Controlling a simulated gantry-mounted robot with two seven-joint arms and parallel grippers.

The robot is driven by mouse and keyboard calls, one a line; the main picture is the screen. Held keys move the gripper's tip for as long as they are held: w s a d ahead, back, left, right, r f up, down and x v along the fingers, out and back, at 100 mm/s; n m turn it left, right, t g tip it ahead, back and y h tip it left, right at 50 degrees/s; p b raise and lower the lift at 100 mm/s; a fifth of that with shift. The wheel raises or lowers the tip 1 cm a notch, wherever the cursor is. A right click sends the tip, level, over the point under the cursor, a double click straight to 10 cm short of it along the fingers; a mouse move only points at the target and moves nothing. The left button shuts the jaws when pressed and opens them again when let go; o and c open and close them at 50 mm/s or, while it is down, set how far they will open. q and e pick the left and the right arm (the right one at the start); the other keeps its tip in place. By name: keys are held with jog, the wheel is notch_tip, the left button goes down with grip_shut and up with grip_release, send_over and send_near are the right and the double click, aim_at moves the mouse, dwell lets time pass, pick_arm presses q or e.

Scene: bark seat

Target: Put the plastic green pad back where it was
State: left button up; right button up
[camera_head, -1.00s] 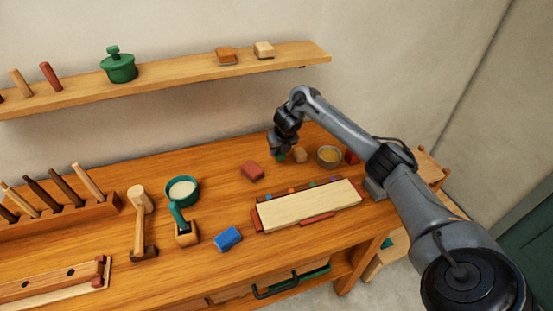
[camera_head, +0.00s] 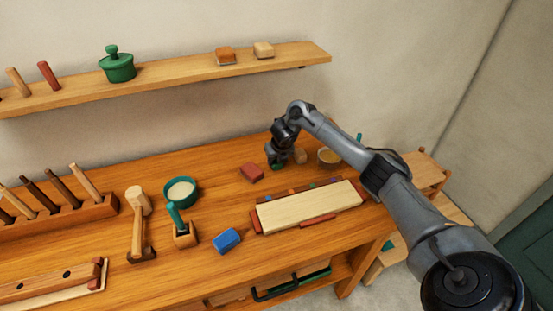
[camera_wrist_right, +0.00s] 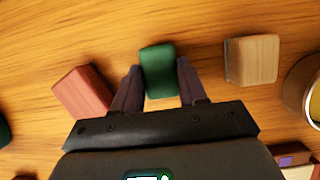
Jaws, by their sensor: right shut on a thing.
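The green pad (camera_wrist_right: 158,70) is a small rounded block, held between the two fingers of my right gripper (camera_wrist_right: 156,88) in the right wrist view. In the head view my right gripper (camera_head: 276,161) points down at the back of the bench, between a red block (camera_head: 251,172) and a small wooden block (camera_head: 300,156). Only a bit of the green pad (camera_head: 277,167) shows there under the fingers, low over the bench top; I cannot tell whether it touches the wood. My left gripper is not in view.
A bowl (camera_head: 329,157) stands right of the wooden block. A pale board (camera_head: 310,206) lies in front, with a blue block (camera_head: 227,239) to its left. A shelf (camera_head: 180,78) on the wall holds a green lidded pot (camera_head: 117,67) and two small blocks.

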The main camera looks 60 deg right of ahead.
jog(key=o, duration=0.9)
jog(key=shift+s+a+r+p, duration=0.15)
jog(key=shift+r+p, duration=0.15)
jog(key=shift+r, duration=0.3)
jog(key=p+v, duration=0.5)
jog(key=v, duration=0.6)
jog(key=shift+p, duration=0.4)
